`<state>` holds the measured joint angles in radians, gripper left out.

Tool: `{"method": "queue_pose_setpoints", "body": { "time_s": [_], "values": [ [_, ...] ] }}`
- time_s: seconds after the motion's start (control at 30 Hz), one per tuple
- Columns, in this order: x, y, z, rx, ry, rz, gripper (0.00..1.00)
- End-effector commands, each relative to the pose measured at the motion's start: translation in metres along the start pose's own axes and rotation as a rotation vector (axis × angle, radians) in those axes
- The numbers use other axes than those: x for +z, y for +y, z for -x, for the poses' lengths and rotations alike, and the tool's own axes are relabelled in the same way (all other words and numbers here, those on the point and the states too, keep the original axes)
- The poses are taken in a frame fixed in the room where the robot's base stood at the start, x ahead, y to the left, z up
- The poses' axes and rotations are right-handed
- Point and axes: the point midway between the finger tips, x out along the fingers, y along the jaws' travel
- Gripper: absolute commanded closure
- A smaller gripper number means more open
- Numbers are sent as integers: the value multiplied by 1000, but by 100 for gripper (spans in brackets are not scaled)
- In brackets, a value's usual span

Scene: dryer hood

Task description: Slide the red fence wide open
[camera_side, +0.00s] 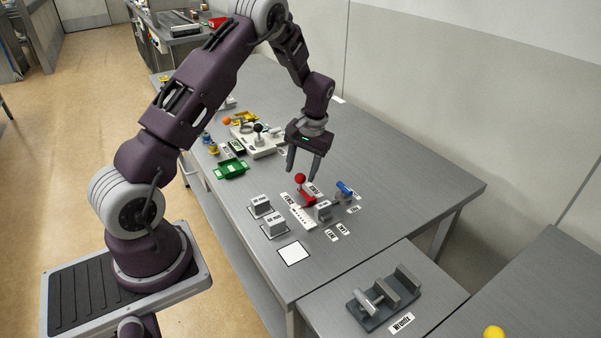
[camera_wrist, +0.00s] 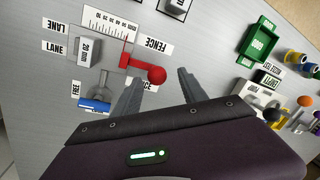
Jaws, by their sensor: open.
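The red fence (camera_side: 307,198) is a small red slider with a red ball knob (camera_side: 300,178) on the grey table. In the wrist view the fence (camera_wrist: 127,61) lies by a white ruler scale (camera_wrist: 109,24) and a "FENCE" label, its knob (camera_wrist: 157,75) pointing toward my gripper. My gripper (camera_side: 303,177) points down just above the knob, fingers apart and empty. In the wrist view the fingertips (camera_wrist: 158,77) lie on either side of the knob; I cannot tell the exact height gap. A grey "20 mm" block (camera_wrist: 88,51) sits beside the fence in the lane.
A blue-handled part (camera_side: 344,188) stands right of the fence. A green tray (camera_side: 231,168) and a white knobbed device (camera_side: 257,140) stand left and behind. The table's right side is clear.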

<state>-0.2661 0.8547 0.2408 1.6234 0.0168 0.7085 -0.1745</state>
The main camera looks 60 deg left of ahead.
Motion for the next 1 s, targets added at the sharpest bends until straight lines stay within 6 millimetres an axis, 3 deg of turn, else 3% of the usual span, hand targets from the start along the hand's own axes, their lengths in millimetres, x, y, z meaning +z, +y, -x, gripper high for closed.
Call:
{"method": "queue_pose_setpoints", "body": {
  "time_s": [0.1, 0.23, 0.57, 0.67, 0.77, 0.8, 0.9, 1.0],
  "values": [
    [-1, 0, 27, 1, 6, 0, 50],
    [-1, 0, 47, 0, 4, 0, 50],
    [0, 0, 54, 0, 2, 0, 50],
    [6, 3, 71, 19, 19, -11, 50],
    [35, 14, 130, 87, 81, -59, 50],
    [56, 19, 159, 122, 115, -91, 50],
    [119, 24, 219, 203, 205, -188, 50],
    [190, 21, 256, 266, 301, -295, 50]
  ]
}}
